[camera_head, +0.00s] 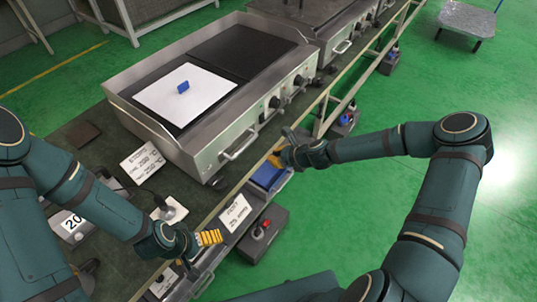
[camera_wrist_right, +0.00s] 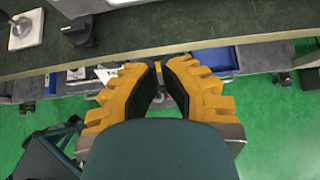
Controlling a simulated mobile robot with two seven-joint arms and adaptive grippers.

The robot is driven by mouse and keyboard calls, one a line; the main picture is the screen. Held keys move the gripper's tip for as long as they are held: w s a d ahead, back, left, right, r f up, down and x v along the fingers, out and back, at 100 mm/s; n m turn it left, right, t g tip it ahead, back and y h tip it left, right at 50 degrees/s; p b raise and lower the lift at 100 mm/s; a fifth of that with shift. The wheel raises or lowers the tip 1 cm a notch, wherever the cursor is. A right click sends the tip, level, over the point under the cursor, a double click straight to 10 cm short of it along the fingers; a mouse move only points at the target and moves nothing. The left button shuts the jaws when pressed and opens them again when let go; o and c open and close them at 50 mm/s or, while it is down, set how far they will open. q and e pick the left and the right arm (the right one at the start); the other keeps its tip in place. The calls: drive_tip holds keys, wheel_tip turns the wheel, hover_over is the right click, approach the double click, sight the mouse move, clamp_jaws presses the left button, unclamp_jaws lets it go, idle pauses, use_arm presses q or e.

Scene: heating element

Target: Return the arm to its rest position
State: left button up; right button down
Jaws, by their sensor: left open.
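My left gripper (camera_head: 212,238), with yellow ridged fingers, is open above the front edge of the work table, with nothing seen in it. The steel griddle (camera_head: 204,152) stands on the table. A white sheet (camera_head: 205,92) lies on its dark plate, with a small blue block (camera_head: 183,87) on it.
A printed temperature card (camera_head: 143,162) and a display box (camera_head: 72,224) are on the table near my left arm. A blue bin (camera_head: 268,175) hangs below the table edge by my right gripper.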

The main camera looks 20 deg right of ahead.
drive_tip(key=shift+s+d+r, duration=0.15)
drive_tip(key=s+a+f+n+g, duration=0.35)
drive_tip(key=s+a+n, duration=0.65)
drive_tip(key=s+n, duration=0.35)
drive_tip(key=s+d+r+n+g+h, duration=0.1)
drive_tip(key=s+n+g+h, duration=0.1)
drive_tip(key=s+n, duration=0.7)
drive_tip(key=n+g, duration=0.1)
drive_tip(key=n, duration=0.3)
drive_tip(key=shift+s+d+h, duration=0.15)
drive_tip(key=shift+s+h, duration=0.1)
drive_tip(key=shift+h, duration=0.05)
